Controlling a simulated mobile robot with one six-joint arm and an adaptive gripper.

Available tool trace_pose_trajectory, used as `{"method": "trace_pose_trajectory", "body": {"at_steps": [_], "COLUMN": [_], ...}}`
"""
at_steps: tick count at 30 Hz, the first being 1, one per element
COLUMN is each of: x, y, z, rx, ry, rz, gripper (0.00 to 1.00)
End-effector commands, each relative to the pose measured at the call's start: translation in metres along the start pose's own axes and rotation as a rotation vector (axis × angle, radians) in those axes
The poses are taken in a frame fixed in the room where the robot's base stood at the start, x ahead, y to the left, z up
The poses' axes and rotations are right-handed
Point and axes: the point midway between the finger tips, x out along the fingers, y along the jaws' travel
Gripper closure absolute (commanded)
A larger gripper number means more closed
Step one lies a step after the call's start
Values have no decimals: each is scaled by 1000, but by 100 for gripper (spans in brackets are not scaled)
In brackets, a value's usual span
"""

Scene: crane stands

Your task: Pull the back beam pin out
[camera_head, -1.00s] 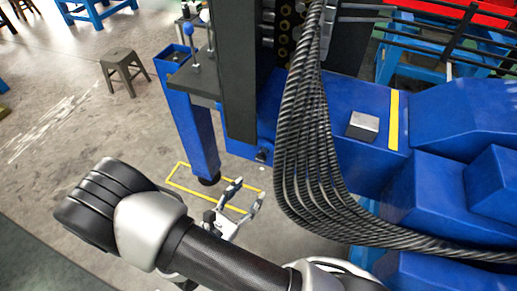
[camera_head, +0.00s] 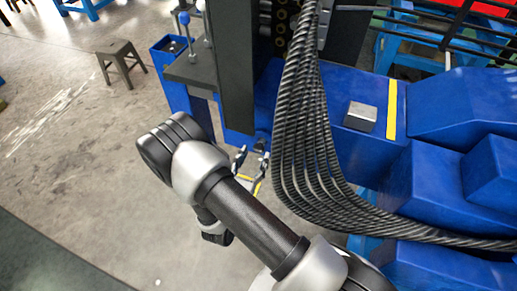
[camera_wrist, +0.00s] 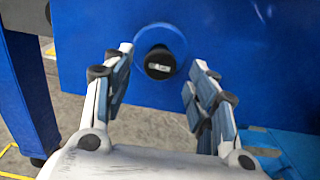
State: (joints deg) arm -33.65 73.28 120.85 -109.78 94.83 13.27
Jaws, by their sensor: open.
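A pin with a round black end (camera_wrist: 160,62) and a blue collar sticks out of the blue beam's side face (camera_wrist: 235,50) in the wrist view. In the head view the pin's dark end (camera_head: 260,144) shows low on the blue beam, just past my fingers. My gripper (camera_head: 252,164) is open and empty. In the wrist view its fingers (camera_wrist: 160,72) stand on either side of the pin's end, one left and one right. The fingers look apart from the pin; their exact distance to it cannot be told.
A bundle of dark cables (camera_head: 305,130) hangs close to the right of my gripper. A blue leg of the stand (camera_head: 185,100) and a grey plate (camera_head: 190,70) with a blue-topped pin are to the left. A stool (camera_head: 120,62) stands on open floor farther left.

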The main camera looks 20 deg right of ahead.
Motion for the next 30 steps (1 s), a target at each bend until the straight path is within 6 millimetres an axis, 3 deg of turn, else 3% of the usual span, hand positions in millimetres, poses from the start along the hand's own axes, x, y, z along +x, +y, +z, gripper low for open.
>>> {"method": "trace_pose_trajectory", "body": {"at_steps": [3,9,20,30], "x": [22,41,44,44], "y": [-2,0,0,0], "z": [0,0,0,0], "rx": [2,1,0,0], "ry": [-2,-1,-1,-1], "rz": [-5,-1,1,1], "gripper": [47,47,48,71]}}
